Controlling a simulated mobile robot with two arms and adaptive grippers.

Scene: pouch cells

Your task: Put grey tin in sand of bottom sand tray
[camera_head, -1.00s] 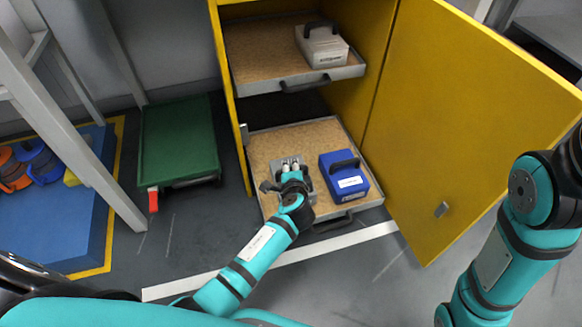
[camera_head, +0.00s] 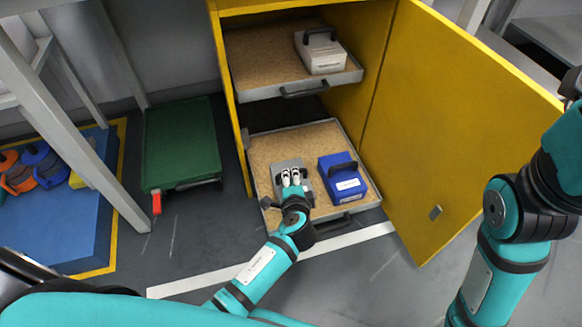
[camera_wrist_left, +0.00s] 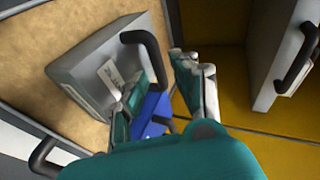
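The grey tin (camera_head: 286,163) sits on the sand of the bottom sand tray (camera_head: 338,207), left of a blue tin (camera_head: 343,178). My left gripper (camera_head: 292,178) is at the near side of the grey tin and partly hides it. In the left wrist view the grey tin (camera_wrist_left: 92,72) shows a dark handle and a pale label. The fingers of my left gripper (camera_wrist_left: 163,88) are apart there, with the lower end of the handle showing between them. I cannot tell whether they touch it. My right gripper is out of view.
The bottom tray and the upper sand tray (camera_head: 343,76), which holds a pale tin (camera_head: 321,54), are pulled out of a yellow cabinet. Its open door (camera_head: 455,130) stands at the right.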

